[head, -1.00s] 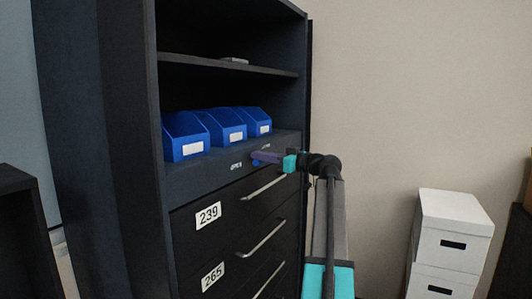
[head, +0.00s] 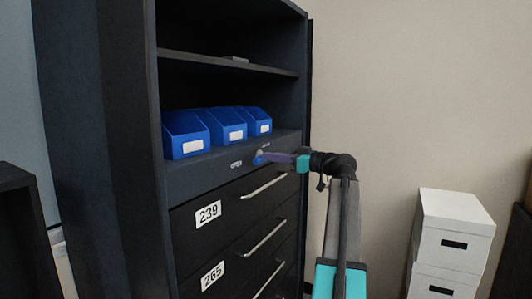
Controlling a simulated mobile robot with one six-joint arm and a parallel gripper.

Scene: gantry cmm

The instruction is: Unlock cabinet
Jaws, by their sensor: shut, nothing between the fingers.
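The dark cabinet (head: 190,182) has a front panel above its drawers with a small lock spot (head: 258,158), pale and blue. A small white label (head: 237,164) that seems to read OPEN is to its left. Another small label (head: 265,146), too small to read, is just above it. My gripper (head: 265,158) has purple fingers and a teal body, and comes from the right. Its fingers are shut and empty, with the tips right at the lock spot. I cannot tell whether they touch it. The fingers partly hide the lock spot.
Three blue bins (head: 228,123) stand on the shelf just above the panel. Drawers with silver handles (head: 265,184) and number labels 239 and 265 lie below, all closed. White boxes (head: 450,235) are stacked at the right. The wall area right of the cabinet is open.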

